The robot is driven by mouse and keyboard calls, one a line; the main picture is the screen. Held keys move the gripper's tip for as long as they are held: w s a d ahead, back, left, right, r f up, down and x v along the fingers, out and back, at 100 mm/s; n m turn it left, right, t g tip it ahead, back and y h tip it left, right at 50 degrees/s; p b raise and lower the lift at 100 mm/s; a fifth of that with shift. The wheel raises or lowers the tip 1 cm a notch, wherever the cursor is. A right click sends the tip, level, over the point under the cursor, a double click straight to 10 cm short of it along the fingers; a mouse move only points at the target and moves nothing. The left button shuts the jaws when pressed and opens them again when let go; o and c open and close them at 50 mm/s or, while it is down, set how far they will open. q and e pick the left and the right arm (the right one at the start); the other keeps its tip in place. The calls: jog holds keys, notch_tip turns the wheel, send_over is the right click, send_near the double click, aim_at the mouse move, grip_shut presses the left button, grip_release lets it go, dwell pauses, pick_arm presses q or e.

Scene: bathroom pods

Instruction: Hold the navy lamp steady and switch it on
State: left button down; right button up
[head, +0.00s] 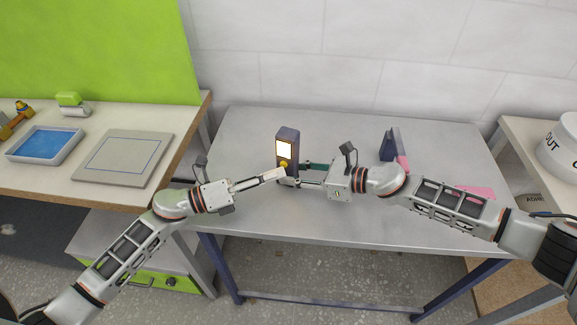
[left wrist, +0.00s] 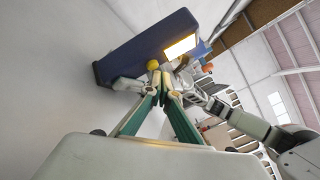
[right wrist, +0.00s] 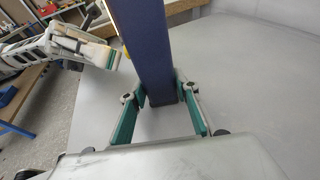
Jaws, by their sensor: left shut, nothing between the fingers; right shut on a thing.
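The navy lamp (head: 294,137) stands upright on the grey table, its front panel (head: 284,150) glowing warm white. It also shows in the left wrist view (left wrist: 130,52) and the right wrist view (right wrist: 147,45). A yellow button (left wrist: 152,65) sits below the panel. My left gripper (head: 281,173) is shut and empty, its tips right at the button; I cannot tell whether they touch it. My right gripper (right wrist: 158,95) is shut on the lamp's lower part from the right, one finger on each side.
The grey table (head: 240,130) is mostly clear. A navy and pink object (head: 393,147) and a pink sheet (head: 475,192) lie at its right. A left bench holds a blue tray (head: 45,145) and a grey plate (head: 122,158). A white tub (head: 560,145) stands far right.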

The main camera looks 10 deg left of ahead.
jog(key=shift+w, duration=0.1)
pick_arm(q)
jog(key=shift+s+a, duration=0.3)
jog(key=shift+s, duration=0.65)
jog(key=shift+s+a, duration=0.3)
jog(key=shift+s, duration=0.7)
jog(key=shift+s+a, duration=0.3)
jog(key=shift+s, duration=0.65)
pick_arm(e)
jog(key=o, duration=1)
jog(key=shift+d, duration=0.15)
